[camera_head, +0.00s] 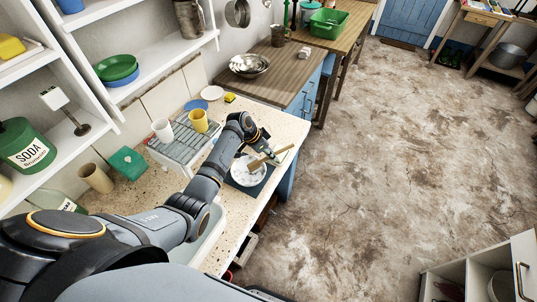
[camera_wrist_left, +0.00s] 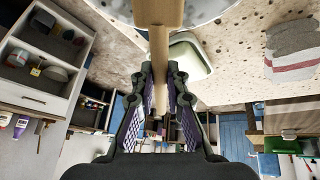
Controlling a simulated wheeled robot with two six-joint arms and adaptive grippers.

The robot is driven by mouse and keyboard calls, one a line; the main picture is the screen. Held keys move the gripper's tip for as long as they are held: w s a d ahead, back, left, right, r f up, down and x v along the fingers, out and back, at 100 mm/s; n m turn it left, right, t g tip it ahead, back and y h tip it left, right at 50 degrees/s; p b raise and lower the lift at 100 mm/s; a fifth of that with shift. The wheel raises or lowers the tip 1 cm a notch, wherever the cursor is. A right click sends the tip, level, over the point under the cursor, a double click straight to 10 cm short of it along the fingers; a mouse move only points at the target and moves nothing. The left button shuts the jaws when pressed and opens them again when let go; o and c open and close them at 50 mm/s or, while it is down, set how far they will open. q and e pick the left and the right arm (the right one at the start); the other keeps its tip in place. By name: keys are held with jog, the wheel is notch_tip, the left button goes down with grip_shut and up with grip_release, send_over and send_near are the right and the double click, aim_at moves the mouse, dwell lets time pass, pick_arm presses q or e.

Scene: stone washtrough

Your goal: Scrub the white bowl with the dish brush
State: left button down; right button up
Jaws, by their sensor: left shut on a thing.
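The white bowl (camera_head: 246,172) sits on a dark blue mat (camera_head: 263,186) on the speckled stone counter; its pale rim edge shows at the top of the left wrist view (camera_wrist_left: 205,9). My left gripper (camera_head: 262,146) is just above the bowl's far side. It is shut on the wooden handle of the dish brush (camera_head: 262,160), which lies slanted over the bowl. In the left wrist view the handle (camera_wrist_left: 159,45) runs between the two fingers (camera_wrist_left: 160,85). The bristles are not clear to see, so I cannot tell whether they touch the bowl. My right gripper is not in view.
A drying rack (camera_head: 185,145) with a white cup (camera_head: 162,131) and a yellow cup (camera_head: 199,121) stands left of my arm. Open floor is at right.

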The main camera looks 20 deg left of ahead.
aim_at(262, 160)
pick_arm(q)
jog(key=shift+s+a+p, duration=1.1)
jog(key=shift+s+a, duration=0.05)
jog(key=shift+s, duration=0.1)
jog(key=shift+s+a+f, duration=0.15)
jog(key=shift+s+a, duration=0.05)
jog(key=shift+s, duration=0.05)
notch_tip(262, 160, up, 7)
jog(key=p, duration=0.7)
